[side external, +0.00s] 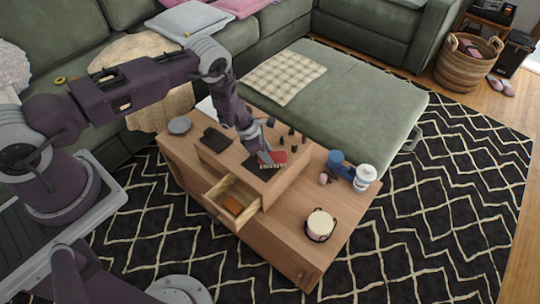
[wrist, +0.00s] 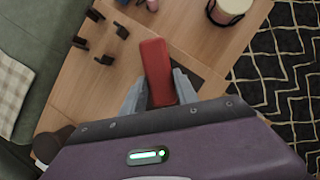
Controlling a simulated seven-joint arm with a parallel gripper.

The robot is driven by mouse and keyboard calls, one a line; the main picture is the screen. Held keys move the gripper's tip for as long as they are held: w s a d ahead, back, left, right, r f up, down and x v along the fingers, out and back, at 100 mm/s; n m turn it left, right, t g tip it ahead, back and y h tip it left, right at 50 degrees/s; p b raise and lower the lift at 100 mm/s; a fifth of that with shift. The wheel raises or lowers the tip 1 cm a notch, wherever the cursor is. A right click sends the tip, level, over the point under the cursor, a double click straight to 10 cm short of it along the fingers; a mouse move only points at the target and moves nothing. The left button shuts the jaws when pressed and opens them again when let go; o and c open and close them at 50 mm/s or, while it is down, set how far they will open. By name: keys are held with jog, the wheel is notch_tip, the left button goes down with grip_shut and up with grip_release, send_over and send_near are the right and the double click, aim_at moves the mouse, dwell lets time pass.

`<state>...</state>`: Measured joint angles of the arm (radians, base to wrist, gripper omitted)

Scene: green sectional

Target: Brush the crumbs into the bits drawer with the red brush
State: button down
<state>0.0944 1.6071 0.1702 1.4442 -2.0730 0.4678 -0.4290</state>
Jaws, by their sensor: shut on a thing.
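My gripper (side external: 262,158) is above the raised part of the wooden table, shut on the red brush (side external: 277,157). In the wrist view the brush (wrist: 156,70) stands out between the two grey fingers of my gripper (wrist: 160,92). The bits drawer (side external: 222,186) is pulled open at the table's front, below and left of the brush, with an orange-brown block (side external: 233,206) inside. A dark flat mat (side external: 254,164) lies under the gripper and partly shows in the wrist view (wrist: 210,82). I cannot make out the crumbs. The brush's lower end is not clear.
Several small dark upright pieces (side external: 291,131) stand behind the brush. A dark flat item (side external: 216,140) and a grey dish (side external: 180,125) lie left.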

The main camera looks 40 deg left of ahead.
jog(key=shift+a, duration=4.25)
jog(key=shift+a+r, duration=0.15)
notch_tip(320, 180, up, 8)
